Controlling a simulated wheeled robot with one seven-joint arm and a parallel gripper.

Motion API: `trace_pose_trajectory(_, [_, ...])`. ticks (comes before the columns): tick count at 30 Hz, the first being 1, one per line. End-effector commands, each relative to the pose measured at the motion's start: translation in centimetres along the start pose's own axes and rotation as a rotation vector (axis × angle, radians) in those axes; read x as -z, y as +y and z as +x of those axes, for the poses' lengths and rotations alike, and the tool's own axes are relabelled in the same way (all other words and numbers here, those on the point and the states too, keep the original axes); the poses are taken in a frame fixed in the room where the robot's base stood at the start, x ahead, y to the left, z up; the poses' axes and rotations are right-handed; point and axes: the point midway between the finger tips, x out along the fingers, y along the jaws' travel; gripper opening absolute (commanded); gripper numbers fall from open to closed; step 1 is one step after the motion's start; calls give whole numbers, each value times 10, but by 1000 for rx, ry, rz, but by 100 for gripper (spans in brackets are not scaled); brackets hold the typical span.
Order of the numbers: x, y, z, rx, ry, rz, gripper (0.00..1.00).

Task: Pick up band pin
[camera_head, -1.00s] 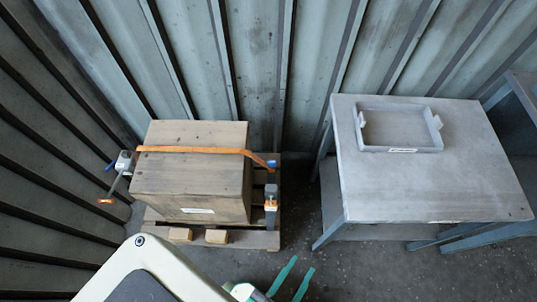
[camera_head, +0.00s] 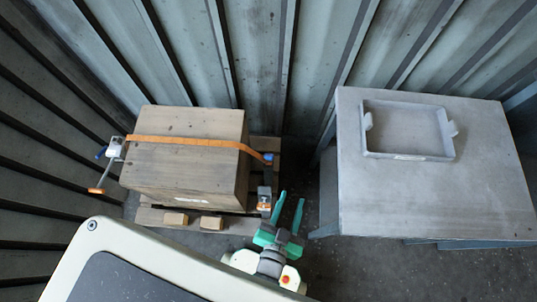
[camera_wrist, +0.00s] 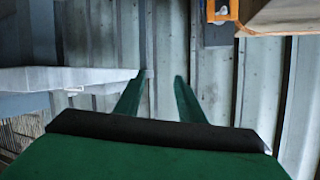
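An orange band (camera_head: 190,141) runs over a wooden crate (camera_head: 182,172). At its right end is a grey fitting (camera_head: 264,192) with a blue part above and an orange piece below. At its left end is another grey fitting (camera_head: 115,149) with a blue part and a rod (camera_head: 102,178) tipped in orange. I cannot tell for certain which piece is the band pin. My gripper (camera_head: 291,197) is open and empty, just right of the right fitting. In the wrist view its green fingers (camera_wrist: 159,78) stand apart, and an orange-and-grey fitting (camera_wrist: 222,12) shows at the top right.
The crate stands on a pallet (camera_head: 237,223) with two small wooden blocks. A grey table (camera_head: 440,205) on the right bears a shallow empty tray (camera_head: 408,156). Corrugated metal walls (camera_head: 255,60) close off the back and left. A floor gap lies between pallet and table.

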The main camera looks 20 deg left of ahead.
Motion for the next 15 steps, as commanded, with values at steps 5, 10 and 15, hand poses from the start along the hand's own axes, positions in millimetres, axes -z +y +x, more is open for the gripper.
trace_pose_trajectory(5, [-11,-3,65,0,-61,99,36])
trace_pose_trajectory(10, [-13,-6,124,-22,-124,199,36])
trace_pose_trajectory(15, [-6,-12,179,-55,-185,305,36])
